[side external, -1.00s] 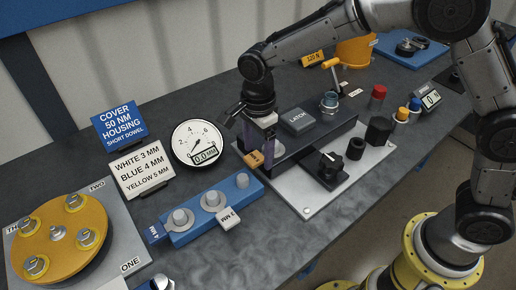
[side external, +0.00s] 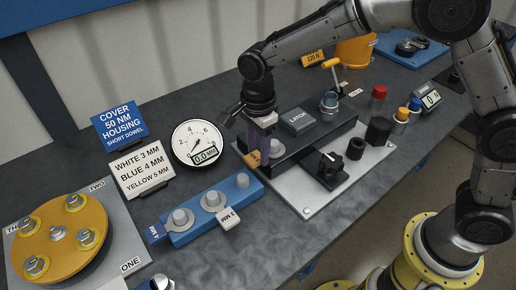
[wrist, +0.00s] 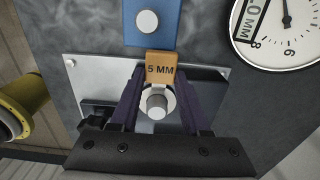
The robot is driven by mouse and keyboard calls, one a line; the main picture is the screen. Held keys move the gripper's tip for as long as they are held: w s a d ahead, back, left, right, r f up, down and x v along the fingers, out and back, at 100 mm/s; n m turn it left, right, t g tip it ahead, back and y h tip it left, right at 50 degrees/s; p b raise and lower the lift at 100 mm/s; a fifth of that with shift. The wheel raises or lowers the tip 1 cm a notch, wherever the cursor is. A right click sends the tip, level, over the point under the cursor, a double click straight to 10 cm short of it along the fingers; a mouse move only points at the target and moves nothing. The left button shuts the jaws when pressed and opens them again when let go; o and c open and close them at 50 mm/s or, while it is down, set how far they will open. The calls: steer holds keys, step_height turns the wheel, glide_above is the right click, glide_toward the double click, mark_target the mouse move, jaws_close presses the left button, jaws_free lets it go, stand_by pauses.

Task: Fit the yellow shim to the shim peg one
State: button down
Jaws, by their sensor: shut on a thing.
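My gripper (side external: 258,152) (wrist: 156,100) is shut on the yellow shim (side external: 252,159), at the left end of the dark fixture. In the wrist view the shim's orange-yellow tab (wrist: 161,68) reads 5 MM and points toward the blue block. A round silver peg (wrist: 157,105) shows between the fingers, within the shim's ring. I cannot tell whether the ring is around the peg or above it. The fingers hide most of the ring. The blue block (side external: 187,236) carries silver pegs; two have shims marked 4 MM (side external: 155,233) and 3 MM (side external: 230,219), and the right peg (side external: 242,180) is bare.
A dial gauge (side external: 198,143) and sign cards (side external: 142,170) stand behind the blue block. An orange disc (side external: 57,237) lies at far left.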

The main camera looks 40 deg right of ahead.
steer(key=shift+r, duration=2.2)
steer(key=shift+r, duration=2.05)
steer(key=w+d+f+n, duration=0.1)
steer(key=d+n, duration=0.1)
steer(key=d, duration=0.3)
steer(key=w+d+f+n, duration=0.1)
steer(key=d+n, duration=0.1)
steer(key=d, duration=0.4)
steer(key=w+d+f+n, duration=0.1)
steer(key=w+d+n, duration=0.1)
steer(key=d, duration=0.4)
steer(key=shift+d+f+n, duration=0.2)
steer(key=shift+f+n, duration=0.05)
steer(key=shift+n, duration=0.05)
steer(key=n, duration=0.2)
steer(key=d+n, duration=0.1)
steer(key=shift+f, duration=0.25)
steer(key=n, duration=0.5)
steer(key=shift+w, duration=0.2)
